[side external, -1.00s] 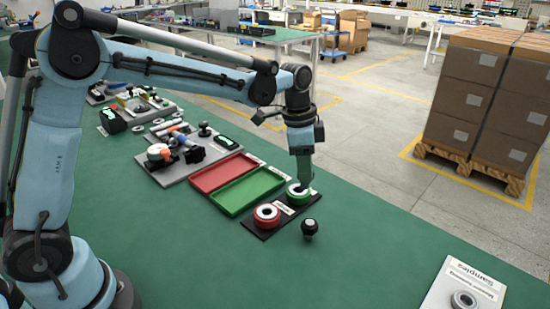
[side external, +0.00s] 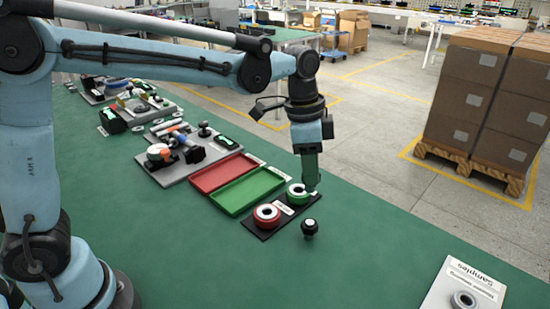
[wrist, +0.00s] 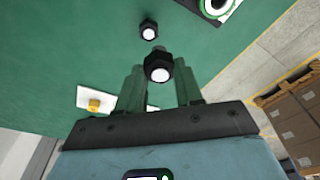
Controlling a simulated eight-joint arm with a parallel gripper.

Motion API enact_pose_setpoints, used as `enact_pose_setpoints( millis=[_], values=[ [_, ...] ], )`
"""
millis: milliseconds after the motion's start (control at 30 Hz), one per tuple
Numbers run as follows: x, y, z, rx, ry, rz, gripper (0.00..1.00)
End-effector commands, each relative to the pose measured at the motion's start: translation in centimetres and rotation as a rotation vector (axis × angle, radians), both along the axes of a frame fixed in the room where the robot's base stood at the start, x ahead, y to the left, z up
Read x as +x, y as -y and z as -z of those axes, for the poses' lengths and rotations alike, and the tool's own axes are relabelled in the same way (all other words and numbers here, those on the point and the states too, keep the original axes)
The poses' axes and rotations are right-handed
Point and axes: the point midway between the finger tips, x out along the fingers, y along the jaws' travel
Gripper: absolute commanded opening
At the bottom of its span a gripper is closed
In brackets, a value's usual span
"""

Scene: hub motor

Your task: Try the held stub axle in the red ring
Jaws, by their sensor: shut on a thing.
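My gripper (wrist: 158,80) is shut on a stub axle (wrist: 158,66), a black hexagonal piece with a white end, held between the fingertips. In the side view my gripper (side external: 311,186) is just right of the green ring (side external: 297,197) and partly overlaps it in the picture; the held axle cannot be made out there. The red ring (side external: 266,216) sits on the same black plate (side external: 252,228), nearer the camera and away from the gripper. Part of the green ring (wrist: 216,7) shows at the top of the wrist view.
A second black-and-white stub axle (side external: 309,228) stands on the table beside the plate; it also shows in the wrist view (wrist: 148,28). A red tray (side external: 212,174) and a green tray (side external: 247,190) lie behind the plate. The green table (side external: 190,260) is clear in front.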

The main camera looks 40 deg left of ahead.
Motion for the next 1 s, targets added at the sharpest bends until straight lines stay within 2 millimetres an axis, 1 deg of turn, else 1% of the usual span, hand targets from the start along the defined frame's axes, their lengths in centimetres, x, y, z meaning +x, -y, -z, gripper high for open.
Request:
enact_pose_setpoints(
  millis=[33, 200, 300, 367, 500, 1000],
  values=[
    [-0.3, -1.2, 0.5, 0.001, -0.001, -0.007, 0.0],
    [-2.1, -5.5, 2.3, 0.001, 0.0, -0.008, 0.0],
    [-3.2, -7.2, 3.1, 0.001, 0.001, -0.006, 0.0],
    [-3.7, -7.9, 3.5, 0.0, 0.0, -0.004, 0.0],
    [-4.1, -8.5, 4.1, 0.0, 0.001, -0.001, 0.0],
    [-4.1, -8.4, 7.5, 0.0, 0.0, 0.0, 0.0]
  ],
)
